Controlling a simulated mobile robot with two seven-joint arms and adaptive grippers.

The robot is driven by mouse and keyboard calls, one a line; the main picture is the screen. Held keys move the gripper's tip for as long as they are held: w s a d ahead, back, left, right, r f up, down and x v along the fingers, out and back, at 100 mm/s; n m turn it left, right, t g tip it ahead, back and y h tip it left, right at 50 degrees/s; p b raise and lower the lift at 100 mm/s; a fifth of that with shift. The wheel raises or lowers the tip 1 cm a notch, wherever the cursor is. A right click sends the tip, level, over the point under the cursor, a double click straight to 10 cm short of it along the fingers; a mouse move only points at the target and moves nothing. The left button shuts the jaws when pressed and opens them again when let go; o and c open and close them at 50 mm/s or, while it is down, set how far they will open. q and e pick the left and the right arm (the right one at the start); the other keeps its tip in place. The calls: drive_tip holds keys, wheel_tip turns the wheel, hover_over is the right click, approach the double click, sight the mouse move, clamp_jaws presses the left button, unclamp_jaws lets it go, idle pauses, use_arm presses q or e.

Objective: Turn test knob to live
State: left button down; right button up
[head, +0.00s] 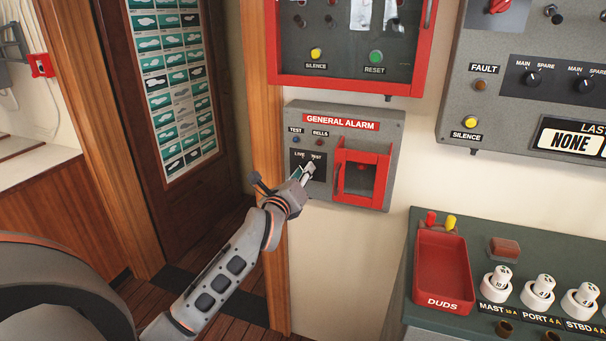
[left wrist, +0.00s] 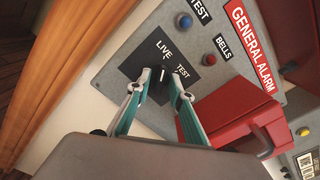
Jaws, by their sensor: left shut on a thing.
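The grey general alarm box (head: 338,112) is on the wall in the middle of the head view. Its black plate, labelled LIVE at left and TEST at right, carries the small dark test knob (left wrist: 158,84). My left gripper (head: 308,169) reaches the plate from below left. In the left wrist view, its two teal fingers (left wrist: 160,80) are shut on the knob, one on each side. A short white mark shows between the fingertips, just below the labels. The fingers hide much of the knob, so I cannot tell its exact setting. My right gripper is out of view.
A red hinged frame (head: 341,172) sits close right of the knob on the same box. A red-framed panel (head: 347,92) hangs just above. A fuse bench with a red DUDS tray (head: 443,262) stands lower right. Bare wall lies below the box.

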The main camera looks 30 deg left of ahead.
use_arm(q)
drive_tip(key=c, duration=1.8)
unclamp_jaws()
drive_tip(key=v, duration=1.2)
